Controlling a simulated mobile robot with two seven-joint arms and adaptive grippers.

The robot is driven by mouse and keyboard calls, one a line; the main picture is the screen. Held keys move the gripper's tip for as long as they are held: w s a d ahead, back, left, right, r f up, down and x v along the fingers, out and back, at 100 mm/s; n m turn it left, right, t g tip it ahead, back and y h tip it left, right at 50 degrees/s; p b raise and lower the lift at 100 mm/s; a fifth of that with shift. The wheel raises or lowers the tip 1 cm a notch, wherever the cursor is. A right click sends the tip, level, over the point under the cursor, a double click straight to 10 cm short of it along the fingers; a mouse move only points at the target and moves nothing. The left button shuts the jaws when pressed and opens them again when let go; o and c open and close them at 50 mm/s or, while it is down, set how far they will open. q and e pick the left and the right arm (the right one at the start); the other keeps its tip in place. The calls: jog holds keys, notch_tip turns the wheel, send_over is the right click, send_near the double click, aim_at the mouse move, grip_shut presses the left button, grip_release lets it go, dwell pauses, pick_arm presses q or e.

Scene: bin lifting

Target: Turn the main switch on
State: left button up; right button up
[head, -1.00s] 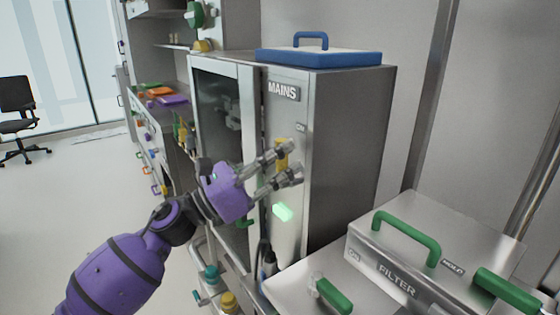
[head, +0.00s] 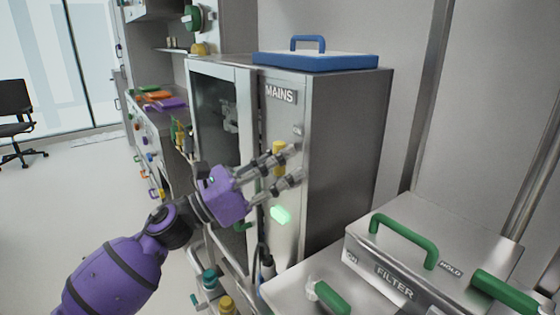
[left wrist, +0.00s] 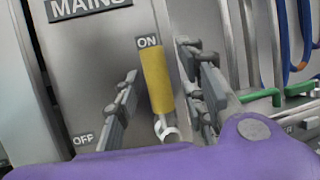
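The main switch has a yellow handle (head: 279,153) on the front of the steel cabinet marked MAINS. In the left wrist view the handle (left wrist: 156,80) stands upright, its top just under the ON label (left wrist: 149,41). The OFF label (left wrist: 83,139) is at the lower left. My left gripper (head: 294,163) is open in front of the panel. In the left wrist view its fingers (left wrist: 160,85) are on either side of the handle, with a visible gap on the left. Contact on the right cannot be told. My right gripper is not in view.
A green light (head: 280,214) glows below the switch. A blue-rimmed tray-like lid (head: 316,61) with a handle lies on the cabinet. A FILTER box (head: 430,250) with green handles stands at the front right. Open floor lies at the left.

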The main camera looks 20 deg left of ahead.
pick_arm(q)
jog(key=v, duration=1.2)
